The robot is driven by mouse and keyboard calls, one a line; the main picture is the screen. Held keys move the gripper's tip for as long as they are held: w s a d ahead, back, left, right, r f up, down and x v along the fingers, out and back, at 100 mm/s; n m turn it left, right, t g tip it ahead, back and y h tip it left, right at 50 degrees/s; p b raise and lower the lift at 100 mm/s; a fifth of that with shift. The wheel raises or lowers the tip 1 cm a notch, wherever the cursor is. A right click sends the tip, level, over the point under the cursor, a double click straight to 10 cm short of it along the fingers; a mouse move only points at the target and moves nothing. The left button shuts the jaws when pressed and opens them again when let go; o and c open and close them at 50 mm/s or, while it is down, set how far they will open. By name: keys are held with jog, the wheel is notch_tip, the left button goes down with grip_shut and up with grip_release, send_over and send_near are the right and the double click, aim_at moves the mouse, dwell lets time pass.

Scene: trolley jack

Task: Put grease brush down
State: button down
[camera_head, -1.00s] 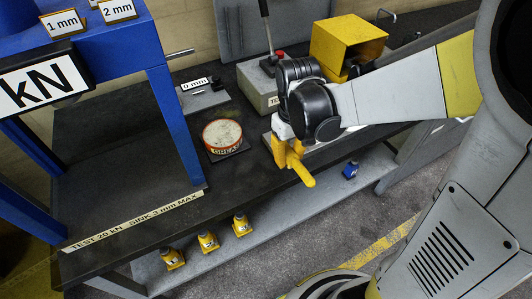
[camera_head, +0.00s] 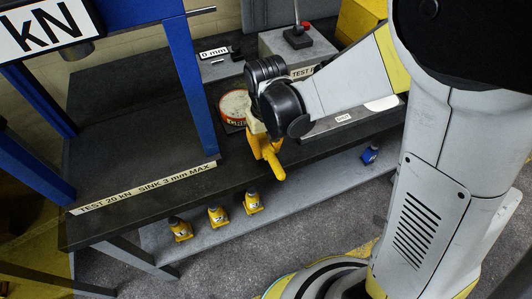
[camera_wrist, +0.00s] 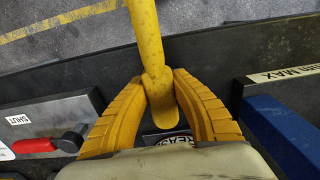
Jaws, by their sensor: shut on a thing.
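My gripper (camera_head: 264,148) is shut on the yellow grease brush (camera_head: 277,170) near the front edge of the dark bench. The brush also shows in the wrist view (camera_wrist: 148,35), where its long yellow handle runs from the top edge down between the two yellow fingers of my gripper (camera_wrist: 157,82). Bristles are not clearly visible. The red and cream grease tin (camera_head: 234,106) stands on the bench just behind and left of my gripper, which partly hides it. In the wrist view, part of a dark lettered label shows beneath the fingers.
The blue press frame (camera_head: 190,85) stands on the left. A strip marked TEST 20 kN (camera_head: 145,188) lies along the bench edge. Several yellow jacks (camera_head: 217,217) and a blue one (camera_head: 370,155) sit on the lower shelf (camera_head: 300,195). A red lever (camera_wrist: 35,145) lies beside my gripper.

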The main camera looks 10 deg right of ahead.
jog(key=shift+f, duration=0.85)
jog(key=shift+f, duration=0.1)
jog(key=c, duration=1.2)
grip_release()
jog(key=shift+c, duration=0.2)
